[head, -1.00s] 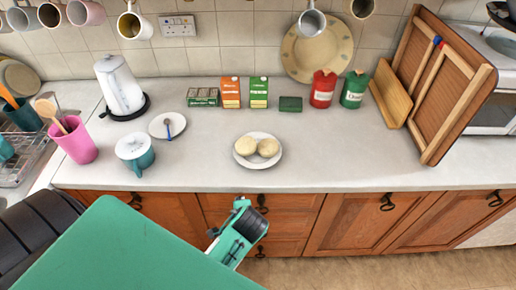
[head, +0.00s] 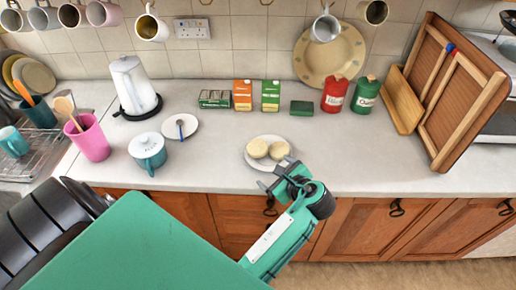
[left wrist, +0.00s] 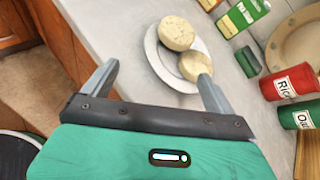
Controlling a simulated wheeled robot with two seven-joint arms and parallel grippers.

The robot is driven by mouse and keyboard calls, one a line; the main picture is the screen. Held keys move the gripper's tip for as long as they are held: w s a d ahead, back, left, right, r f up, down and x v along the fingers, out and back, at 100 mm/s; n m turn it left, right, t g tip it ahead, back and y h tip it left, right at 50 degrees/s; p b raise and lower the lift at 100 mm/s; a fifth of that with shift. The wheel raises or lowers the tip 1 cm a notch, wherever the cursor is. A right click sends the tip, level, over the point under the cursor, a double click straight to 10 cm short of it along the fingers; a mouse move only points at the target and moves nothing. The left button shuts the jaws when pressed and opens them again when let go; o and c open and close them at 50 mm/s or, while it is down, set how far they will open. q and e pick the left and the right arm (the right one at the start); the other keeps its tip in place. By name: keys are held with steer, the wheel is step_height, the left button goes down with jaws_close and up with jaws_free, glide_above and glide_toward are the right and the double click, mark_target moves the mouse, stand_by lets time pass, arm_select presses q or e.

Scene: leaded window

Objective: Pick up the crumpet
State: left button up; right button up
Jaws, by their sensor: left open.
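Two pale round crumpets lie side by side on a white plate (head: 250,161) near the counter's front edge. The left crumpet (head: 257,148) and the right crumpet (head: 279,150) also show in the left wrist view, one farther (left wrist: 177,33) and one nearer (left wrist: 194,66). My left gripper (head: 275,174) is open and empty at the plate's front rim, just in front of the crumpets. In the left wrist view its fingers (left wrist: 158,84) are spread, and the right fingertip overlaps the nearer crumpet's lower edge. My right gripper is not in view.
Behind the plate stand orange (head: 243,95) and green (head: 270,95) boxes, a small dark green box (head: 302,108), and red (head: 335,94) and green (head: 366,95) canisters. The counter right of the plate is clear.

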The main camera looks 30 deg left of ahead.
arm_select(q)
step_height(320, 180, up, 2)
steer(key=w+m+y, duration=0.1)
steer(key=w+m, duration=0.1)
steer(key=p, duration=0.2)
glide_toward(258, 148)
steer(key=x, duration=0.3)
steer(key=shift+w+a+f, duration=0.1)
steer(key=shift+w+a, duration=0.05)
steer(key=shift+a, duration=0.15)
steer(key=shift+w+a+p, duration=0.2)
steer(key=shift+a+p, duration=0.1)
steer(key=shift+a, duration=0.15)
steer(key=p+x, duration=0.1)
steer(key=x, duration=0.2)
steer(key=shift+w+a+f, duration=0.15)
steer(key=shift+a+f, duration=0.05)
steer(key=shift+a, duration=0.1)
steer(key=shift+w+a+f+p, duration=0.15)
steer(key=shift+a+f+p, duration=0.15)
steer(key=shift+c, duration=0.4)
